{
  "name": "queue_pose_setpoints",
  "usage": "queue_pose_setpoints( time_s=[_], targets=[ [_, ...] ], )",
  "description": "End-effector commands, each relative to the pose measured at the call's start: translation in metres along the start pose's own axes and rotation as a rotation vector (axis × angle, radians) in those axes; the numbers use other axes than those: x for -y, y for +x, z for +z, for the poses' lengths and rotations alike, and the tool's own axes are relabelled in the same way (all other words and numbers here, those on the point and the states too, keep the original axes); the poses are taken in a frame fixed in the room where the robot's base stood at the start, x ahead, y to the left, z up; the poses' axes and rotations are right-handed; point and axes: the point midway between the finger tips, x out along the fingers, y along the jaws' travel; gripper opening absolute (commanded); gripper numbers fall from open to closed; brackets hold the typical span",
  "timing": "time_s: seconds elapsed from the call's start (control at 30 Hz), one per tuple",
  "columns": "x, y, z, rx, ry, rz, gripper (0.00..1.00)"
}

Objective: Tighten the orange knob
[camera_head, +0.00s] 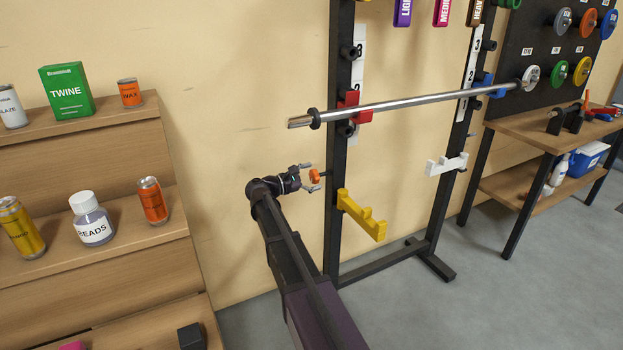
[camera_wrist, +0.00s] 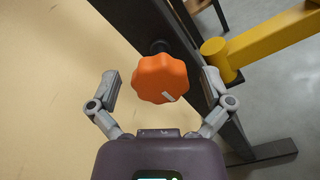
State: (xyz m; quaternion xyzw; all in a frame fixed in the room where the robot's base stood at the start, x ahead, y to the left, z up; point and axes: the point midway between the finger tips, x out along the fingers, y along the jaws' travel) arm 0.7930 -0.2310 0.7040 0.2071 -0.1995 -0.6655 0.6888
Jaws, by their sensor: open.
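The orange knob (camera_head: 314,176) sits on the left side of the rack's left upright (camera_head: 335,150). In the wrist view the knob (camera_wrist: 160,79) is a scalloped disc with a small pale mark near its lower edge. A dark stem shows behind it. My gripper (camera_head: 308,178) is open at the knob. In the wrist view my gripper's fingers (camera_wrist: 159,82) stand on either side of the knob, with a visible gap on each side. The knob appears to lie between the fingertips; contact is not seen.
A yellow safety arm (camera_head: 362,215) juts from the left upright just right of the knob; it also shows in the wrist view (camera_wrist: 265,40). A barbell (camera_head: 420,102) rests above on a red hook (camera_head: 352,107). A wooden shelf (camera_head: 90,240) with cans stands left.

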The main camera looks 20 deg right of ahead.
Motion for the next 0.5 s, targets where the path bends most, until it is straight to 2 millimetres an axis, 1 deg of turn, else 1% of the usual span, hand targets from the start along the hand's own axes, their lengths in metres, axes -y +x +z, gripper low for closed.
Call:
queue_pose_setpoints(
  time_s=[0.5],
  targets=[
    [0.000, -0.036, 0.000, -0.001, 0.000, 0.001, 1.00]
  ],
)
